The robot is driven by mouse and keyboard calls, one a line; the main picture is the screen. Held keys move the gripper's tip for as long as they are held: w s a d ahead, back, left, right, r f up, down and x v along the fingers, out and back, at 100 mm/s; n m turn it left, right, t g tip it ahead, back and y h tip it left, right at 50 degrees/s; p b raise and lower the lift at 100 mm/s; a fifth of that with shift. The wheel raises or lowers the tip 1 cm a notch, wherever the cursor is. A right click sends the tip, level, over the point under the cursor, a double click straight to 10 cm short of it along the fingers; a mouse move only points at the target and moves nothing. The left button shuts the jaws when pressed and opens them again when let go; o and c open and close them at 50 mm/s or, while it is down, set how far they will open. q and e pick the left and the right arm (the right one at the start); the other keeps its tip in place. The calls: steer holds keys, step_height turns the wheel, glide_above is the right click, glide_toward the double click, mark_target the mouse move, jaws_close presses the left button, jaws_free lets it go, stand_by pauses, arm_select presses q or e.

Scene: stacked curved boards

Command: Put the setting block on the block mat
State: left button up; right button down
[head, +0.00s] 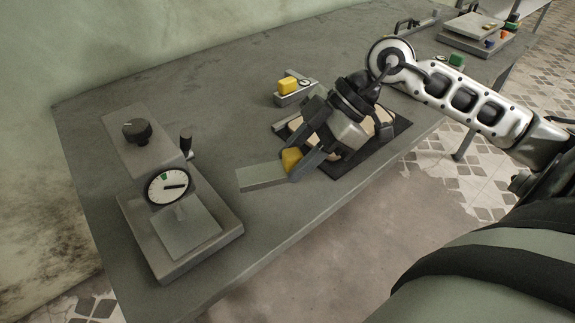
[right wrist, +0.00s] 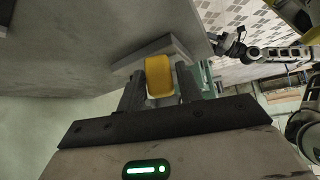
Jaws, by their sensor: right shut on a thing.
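My right gripper (head: 306,164) is shut on the yellow grip of the setting block, which looks like a flat grey bar (head: 262,176). The yellow grip (right wrist: 159,76) sits between the two fingers in the right wrist view, with grey metal around it. The bar is low over the table, left of the dark mat; I cannot tell if it touches the table. The dark mat (head: 398,127) carries pale curved boards (head: 384,115), partly hidden by my gripper. I cannot tell whether this is the block mat. My left gripper (right wrist: 233,46) seems to show small in the right wrist view.
A grey gauge stand (head: 225,243) with a dial and black knob stands at the left. A small grey gauge with a yellow block (head: 288,85) stands behind my gripper. A green block (head: 457,59) and a tray (head: 475,42) lie at the back right. The table's (head: 229,105) back left is clear.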

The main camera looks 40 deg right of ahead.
steer(key=w+d+f, duration=0.1)
steer(key=w+f, duration=0.1)
steer(key=w+d+f, duration=0.1)
steer(key=w+f, duration=0.1)
steer(key=w+d+f, duration=0.1)
steer(key=w+f, duration=0.1)
steer(key=shift+f, duration=1.9)
steer(key=shift+f, duration=0.15)
steer(key=c, duration=0.9)
jaws_free()
steer(key=shift+c, duration=0.2)
steer(key=shift+d+r, duration=0.1)
steer(key=shift+r, duration=0.15)
steer(key=v, duration=1.2)
steer(key=shift+b, duration=0.3)
